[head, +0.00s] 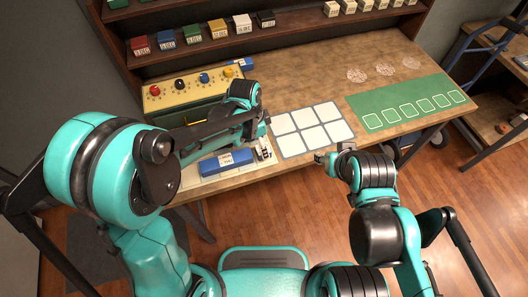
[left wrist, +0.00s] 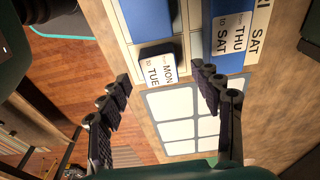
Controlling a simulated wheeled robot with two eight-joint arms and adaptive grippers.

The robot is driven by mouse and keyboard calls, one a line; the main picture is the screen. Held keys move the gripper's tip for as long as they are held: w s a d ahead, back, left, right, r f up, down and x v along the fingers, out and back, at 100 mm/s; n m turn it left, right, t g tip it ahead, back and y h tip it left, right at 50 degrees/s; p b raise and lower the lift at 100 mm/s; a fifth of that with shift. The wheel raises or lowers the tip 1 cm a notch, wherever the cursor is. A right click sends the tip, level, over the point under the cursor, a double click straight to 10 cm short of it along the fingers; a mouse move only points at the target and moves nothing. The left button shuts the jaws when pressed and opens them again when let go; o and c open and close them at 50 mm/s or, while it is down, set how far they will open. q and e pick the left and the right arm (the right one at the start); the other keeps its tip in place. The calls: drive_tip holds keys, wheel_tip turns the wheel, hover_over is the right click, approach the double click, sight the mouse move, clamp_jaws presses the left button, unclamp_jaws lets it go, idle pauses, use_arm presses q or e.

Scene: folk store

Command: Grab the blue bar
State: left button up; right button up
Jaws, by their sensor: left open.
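A blue bar (head: 225,162) with a white label lies on a pale tray (head: 192,180) at the table's front left. In the left wrist view, a blue bar (left wrist: 158,52) with a white end marked MON and TUE lies between the fingertips in the picture. A second blue bar (left wrist: 228,38), its label marked THU and SAT, lies to its right. My left gripper (left wrist: 163,80) is open and empty, with the first bar's end ahead of it; the remaining gap is unclear. My right gripper (head: 326,158) is near the table's front edge; its jaws are too small to read.
A white six-cell grid (head: 312,128) lies right of the tray. A green mat (head: 410,103) with outlined squares is farther right. A yellow box with coloured knobs (head: 185,88) stands behind the left arm. A shelf (head: 210,45) with small coloured boxes runs along the back.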

use_arm(q)
drive_tip(key=f, duration=0.2)
drive_tip(key=d+f+b, duration=0.1)
drive_tip(key=f, duration=0.1)
drive_tip(key=shift+w, duration=0.15)
drive_tip(key=shift+c, duration=0.9)
drive_tip(key=shift+a, duration=0.1)
drive_tip(key=c, duration=1)
drive_tip(key=shift+r, duration=0.2)
